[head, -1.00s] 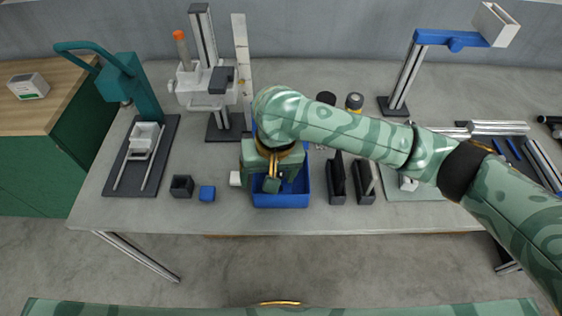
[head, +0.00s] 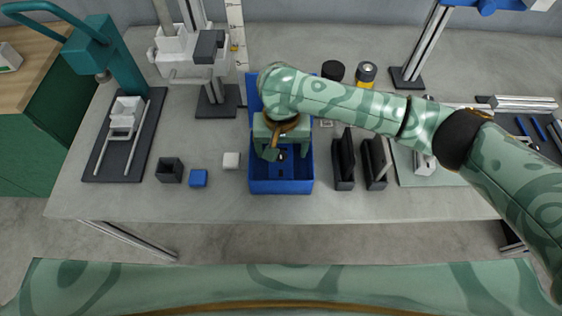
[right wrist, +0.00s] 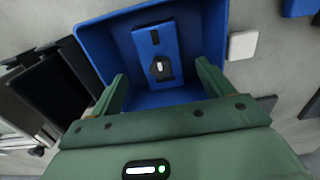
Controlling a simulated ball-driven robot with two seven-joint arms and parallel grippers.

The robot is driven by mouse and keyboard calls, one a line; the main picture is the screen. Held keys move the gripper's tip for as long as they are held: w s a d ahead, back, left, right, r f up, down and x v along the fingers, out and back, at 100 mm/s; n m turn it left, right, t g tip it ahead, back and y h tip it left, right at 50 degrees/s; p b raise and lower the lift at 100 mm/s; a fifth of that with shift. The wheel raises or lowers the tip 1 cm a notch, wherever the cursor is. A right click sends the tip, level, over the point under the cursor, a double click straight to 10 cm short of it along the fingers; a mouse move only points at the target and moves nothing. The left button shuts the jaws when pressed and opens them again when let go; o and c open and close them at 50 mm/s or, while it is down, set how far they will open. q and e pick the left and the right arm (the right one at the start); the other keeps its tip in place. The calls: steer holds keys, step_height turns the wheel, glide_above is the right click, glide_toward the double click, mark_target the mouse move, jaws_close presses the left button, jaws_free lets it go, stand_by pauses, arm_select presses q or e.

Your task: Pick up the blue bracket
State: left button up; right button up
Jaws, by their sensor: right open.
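A blue bracket (right wrist: 144,42), a flat blue piece with a dark slotted part on it, lies on the floor of a blue bin (right wrist: 100,45). The bin also shows in the head view (head: 270,187), in the middle of the table. My right gripper (right wrist: 160,73) is open and empty, its two green fingers spread at the bin's near side with the bracket ahead between them. In the head view, my right gripper (head: 282,155) points down into the bin and partly hides the bracket. My left gripper is not in view.
A small blue block (head: 199,178), a black cup (head: 170,170) and a white block (head: 231,161) stand left of the bin. Black upright holders (head: 343,160) stand close on its right.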

mark_target(281, 154)
steer(key=f+b, duration=0.2)
steer(key=f, duration=0.1)
steer(key=f+b, duration=0.1)
steer(key=f, duration=0.1)
steer(key=shift+w+f, duration=0.15)
steer(key=shift+w, duration=0.1)
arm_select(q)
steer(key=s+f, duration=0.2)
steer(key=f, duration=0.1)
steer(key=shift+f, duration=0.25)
arm_select(e)
steer(key=shift+r, duration=0.2)
steer(key=c, duration=1.3)
steer(key=shift+o, duration=0.2)
